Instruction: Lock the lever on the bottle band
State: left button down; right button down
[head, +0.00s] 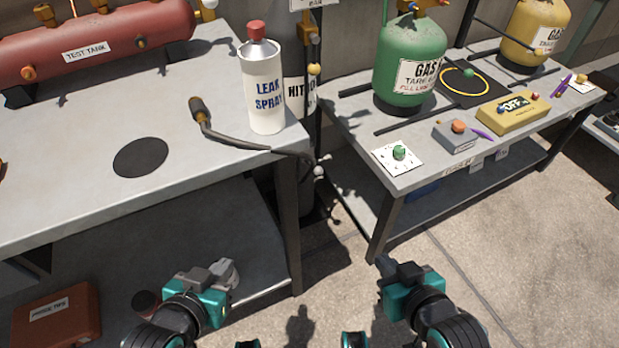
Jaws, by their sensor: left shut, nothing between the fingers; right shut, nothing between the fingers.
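A tall grey bottle (281,185) stands upright in the gap between the two benches, with a label starting "NIT" (298,92). The leak spray can and the left bench hide much of it. Small metal fittings (319,171) show at the bottle's right side, and a yellow knob (314,69) is higher up. I cannot tell which part is the band or its lever. My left gripper (226,272) is shut and empty in front of the left bench's lower shelf. My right gripper (383,263) is shut and empty by the right bench's near leg. Both are apart from the bottle.
The white leak spray can (263,95) stands at the left bench's corner, beside a torch-like tool (199,108) whose bent tube reaches past the edge. The right bench holds a green gas cylinder (408,58) and small boxes. Open floor (500,240) lies at right.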

aim_at(319, 170)
jog(key=u, duration=1.75)
jog(key=k+l, duration=0.6)
jog(key=l, duration=0.15)
jog(key=i, duration=0.45)
jog(key=i+l, duration=0.1)
jog(key=l, duration=0.3)
jog(key=i+u, duration=0.05)
